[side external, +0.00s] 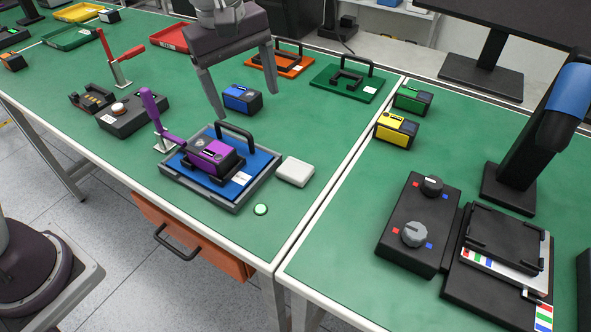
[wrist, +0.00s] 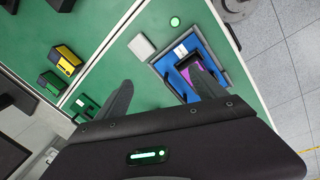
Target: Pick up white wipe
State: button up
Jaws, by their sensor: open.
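The white wipe (side external: 295,171) is a small pale rounded block lying flat on the green table, just right of the blue plate in its grey frame. In the wrist view the white wipe (wrist: 141,46) lies beyond my fingertips, beside the frame's corner. My gripper (side external: 244,78) is open and empty, above the table and behind the blue plate, up and left of the wipe. In the wrist view my gripper's fingers (wrist: 158,88) are spread wide, with nothing between them touching either one.
The blue plate (side external: 253,166) carries a purple block (side external: 212,158) and a black handle. A purple lever (side external: 153,110) stands left of it. A blue block (side external: 241,98) sits below my gripper. A green glowing button (side external: 261,209) is near the front edge. Bare table lies right of the wipe.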

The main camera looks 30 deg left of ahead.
aim_at(295, 168)
jog(key=w+d+f+n, duration=0.1)
jog(key=w+f, duration=0.1)
jog(key=f, duration=0.2)
jog(key=w+d+f+n+g, duration=0.1)
jog(key=w+d+f+n, duration=0.1)
jog(key=f, duration=0.2)
jog(key=w+d+f+n, duration=0.2)
jog(key=f, duration=0.2)
jog(key=shift+w+d+g+y, duration=0.1)
jog(key=shift+w+g+y, duration=0.1)
jog(key=shift+g+y, duration=0.1)
jog(key=shift+n, duration=0.3)
jog(key=f, duration=0.8)
jog(key=shift+w+d+f, duration=0.1)
jog(key=shift+w+d, duration=0.1)
jog(key=c, duration=1.4)
notch_tip(295, 168, up, 10)
